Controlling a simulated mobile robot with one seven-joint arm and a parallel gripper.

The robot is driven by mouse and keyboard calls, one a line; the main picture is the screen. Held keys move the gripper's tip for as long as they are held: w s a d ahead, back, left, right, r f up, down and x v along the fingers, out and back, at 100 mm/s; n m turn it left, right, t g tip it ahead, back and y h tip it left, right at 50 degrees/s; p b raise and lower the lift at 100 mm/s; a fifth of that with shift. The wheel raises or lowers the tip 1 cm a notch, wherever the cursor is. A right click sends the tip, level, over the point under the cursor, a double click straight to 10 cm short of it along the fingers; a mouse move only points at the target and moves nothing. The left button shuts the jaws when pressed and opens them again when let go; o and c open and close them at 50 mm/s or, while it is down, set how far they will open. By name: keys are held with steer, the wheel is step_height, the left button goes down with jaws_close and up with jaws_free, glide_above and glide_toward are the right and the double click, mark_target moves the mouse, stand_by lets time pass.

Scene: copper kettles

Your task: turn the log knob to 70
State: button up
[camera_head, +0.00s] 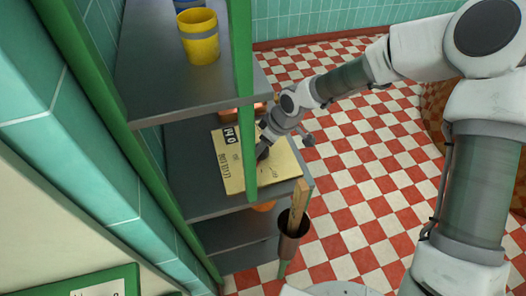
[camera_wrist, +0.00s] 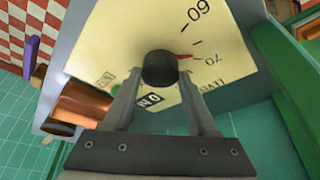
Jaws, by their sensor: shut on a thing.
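The log knob (camera_wrist: 159,66) is a dark round knob on a cream dial panel (camera_wrist: 120,35), seen in the wrist view. Its red pointer (camera_wrist: 184,57) points close to the 70 mark (camera_wrist: 212,58), on the side away from the 60 mark (camera_wrist: 196,12). My gripper (camera_wrist: 159,84) is shut on the knob, one finger on each side. In the head view the panel (camera_head: 233,168) lies on a grey shelf, and my gripper (camera_head: 263,148) is over it. The knob is mostly hidden there by my gripper.
A green shelf post (camera_head: 243,95) stands in front of the panel. A yellow cup (camera_head: 201,40) is on the shelf above. A dark holder with wooden sticks (camera_head: 290,240) hangs at the shelf's front. A copper cylinder (camera_wrist: 88,100) is near the panel.

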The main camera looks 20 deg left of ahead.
steer(key=shift+a+m+t+b, duration=0.1)
steer(key=shift+m+t+b, duration=0.2)
steer(key=shift+m+b, duration=0.7)
steer(key=shift+r, duration=0.1)
steer(key=o, duration=1.4)
steer(key=shift+c, duration=0.2)
steer(key=shift+s, duration=0.1)
steer(key=p+v, duration=0.4)
steer(key=v, duration=1.3)
steer(key=shift+a+r, duration=0.15)
steer(key=shift+r, duration=0.1)
steer(key=shift+s, duration=0.1)
